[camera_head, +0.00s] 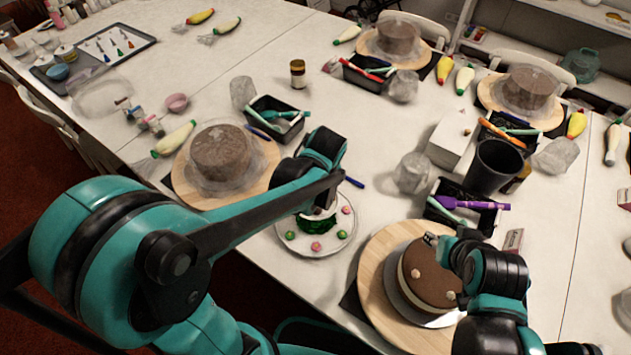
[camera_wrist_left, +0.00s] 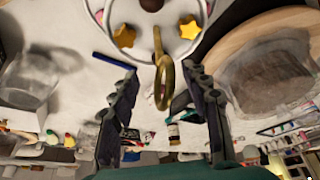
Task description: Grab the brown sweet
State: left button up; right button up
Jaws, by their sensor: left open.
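A white plate (camera_head: 335,242) with small pink and green sweets around its rim lies near the table's front edge in the head view. Dark green and white shapes show at its middle, partly behind my left arm. In the left wrist view, a dark brown round piece (camera_wrist_left: 152,4), possibly the brown sweet, is cut by the top edge, with yellow star-shaped pieces (camera_wrist_left: 189,27) beside it. My left gripper (camera_wrist_left: 160,78) is open, its fingers apart below the plate in that picture. A gold-coloured loop shows between them. My right gripper (camera_head: 432,239) is over the brown cake's edge; its jaws are too small to judge.
A brown layered cake (camera_head: 428,270) stands on a wooden turntable (camera_head: 376,272) at right. A covered cake (camera_head: 221,152) stands left of the plate. A black tool tray (camera_head: 277,118), a blue pen (camera_head: 355,182) and a clear cup (camera_head: 411,174) are nearby.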

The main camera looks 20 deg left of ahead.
pick_arm(q)
jog(key=shift+f, duration=0.4)
jog(key=b+x, duration=0.2)
jog(key=x, duration=0.2)
jog(key=shift+w+a+f+b, duration=0.1)
jog(key=shift+f+b, duration=0.2)
jog(key=c, duration=0.8)
